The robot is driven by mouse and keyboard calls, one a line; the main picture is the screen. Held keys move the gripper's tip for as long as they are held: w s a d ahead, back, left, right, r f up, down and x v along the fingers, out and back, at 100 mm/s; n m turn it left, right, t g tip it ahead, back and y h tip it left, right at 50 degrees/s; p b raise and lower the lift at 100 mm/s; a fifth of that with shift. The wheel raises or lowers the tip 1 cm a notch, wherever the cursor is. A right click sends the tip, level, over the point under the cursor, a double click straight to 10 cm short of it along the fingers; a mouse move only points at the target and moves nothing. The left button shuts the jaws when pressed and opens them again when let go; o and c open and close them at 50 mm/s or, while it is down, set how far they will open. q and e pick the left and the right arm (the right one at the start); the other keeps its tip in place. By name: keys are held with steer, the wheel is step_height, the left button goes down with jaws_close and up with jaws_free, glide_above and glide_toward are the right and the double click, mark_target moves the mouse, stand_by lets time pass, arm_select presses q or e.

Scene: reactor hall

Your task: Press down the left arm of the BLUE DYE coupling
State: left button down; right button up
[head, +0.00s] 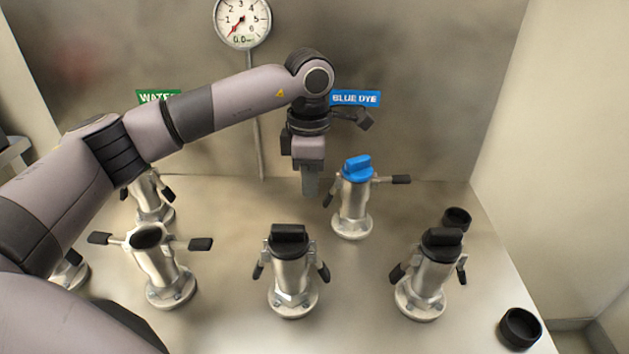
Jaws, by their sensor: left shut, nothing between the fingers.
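The BLUE DYE coupling (353,211) is a steel fitting with a blue cap (357,168), upright on the bench under the BLUE DYE sign (355,98). Its left arm (328,196) hangs down along its side, with a dark tip. Its right arm (400,179) sticks out level to the right. My left gripper (310,190) points down just left of the coupling, shut and empty. Its fingertips are close to the left arm; I cannot tell if they touch. My right gripper is not in view.
In front stand a coupling with an open top and level arms (168,278), a black-capped one (291,273) and another black-capped one (424,280). A loose black cap (519,328) lies at front right. A gauge (242,20) hangs on the back wall. My arm partly hides the WATER sign.

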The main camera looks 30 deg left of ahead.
arm_select(q)
step_height(320, 180, up, 6)
steer(key=p, duration=0.4)
